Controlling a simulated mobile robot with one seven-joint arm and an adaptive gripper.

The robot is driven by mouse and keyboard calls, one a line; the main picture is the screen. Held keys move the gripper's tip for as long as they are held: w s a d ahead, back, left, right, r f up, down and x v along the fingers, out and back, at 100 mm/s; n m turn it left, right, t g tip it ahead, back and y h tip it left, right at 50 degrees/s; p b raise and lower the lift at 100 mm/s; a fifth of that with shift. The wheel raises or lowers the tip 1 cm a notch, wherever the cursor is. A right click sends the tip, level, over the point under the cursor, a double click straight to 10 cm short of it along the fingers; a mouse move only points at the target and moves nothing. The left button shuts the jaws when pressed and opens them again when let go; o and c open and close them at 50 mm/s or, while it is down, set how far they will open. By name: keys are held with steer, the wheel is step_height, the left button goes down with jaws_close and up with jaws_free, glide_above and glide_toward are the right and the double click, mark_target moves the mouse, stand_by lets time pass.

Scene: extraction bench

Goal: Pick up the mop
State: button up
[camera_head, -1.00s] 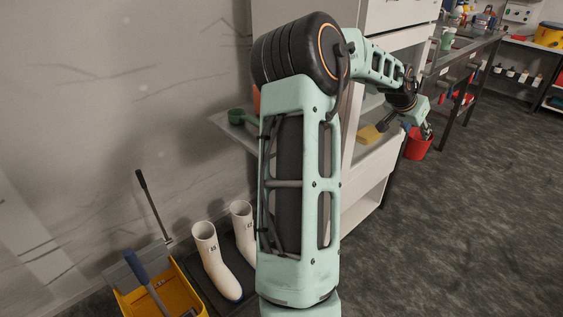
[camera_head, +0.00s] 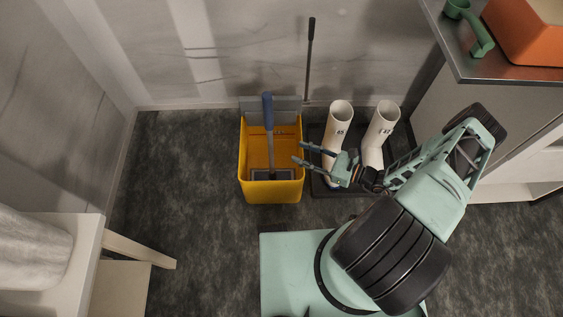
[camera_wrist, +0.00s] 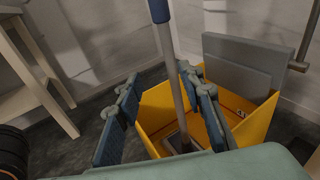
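The mop has a blue grip (camera_head: 267,108) and a grey shaft. It stands in a yellow bucket (camera_head: 243,165), with its dark flat head (camera_head: 272,174) inside. My gripper (camera_head: 299,153) is open and empty by the bucket's right side, its fingers pointing left toward the shaft. In the wrist view my gripper (camera_wrist: 160,77) has its fingers spread, and the mop shaft (camera_wrist: 173,75) appears in the gap between them. The head view shows the shaft still apart from the fingertips. The blue grip's top is cut off in the wrist view.
White boots (camera_head: 340,130) stand on a dark tray (camera_head: 318,188) right of the bucket, close to my arm. A thin dark lever (camera_head: 310,60) rises behind the bucket. A counter (camera_head: 450,55) stands at right, a pale table (camera_head: 85,240) at left. Floor left of the bucket is clear.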

mark_target(269, 132)
steer(key=shift+m+t+y, duration=0.3)
steer(key=shift+m+t, duration=0.4)
steer(key=shift+t, duration=0.2)
steer(key=x, duration=0.4)
steer(key=b+x, duration=0.1)
steer(key=x, duration=0.3)
steer(key=r+x, duration=0.1)
steer(key=x, duration=0.4)
steer(key=shift+w+b, duration=0.2)
steer(key=shift+b, duration=0.2)
steer(key=shift+w+a, duration=0.25)
steer(key=shift+c, duration=0.5)
jaws_close()
steer(key=shift+r, duration=0.1)
